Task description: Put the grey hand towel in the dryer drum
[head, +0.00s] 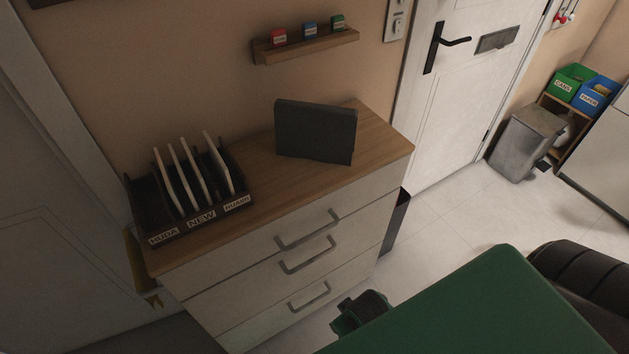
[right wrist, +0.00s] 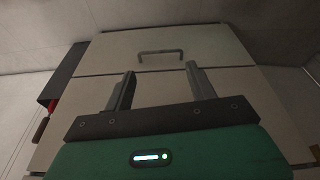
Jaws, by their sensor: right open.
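I see no grey hand towel and no dryer drum in either view. My right gripper (right wrist: 160,70) shows in the right wrist view with its two fingers apart and nothing between them. It faces the pale drawer fronts of a chest, with a drawer handle beyond the fingertips. My left gripper is not in view.
A chest of drawers (head: 240,276) bears a black rack (head: 152,216) with upright panels and a dark flat box (head: 315,132). A wall shelf (head: 305,46) hangs above. A white door (head: 450,90), a metal bin (head: 525,140) and green and blue boxes stand right.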

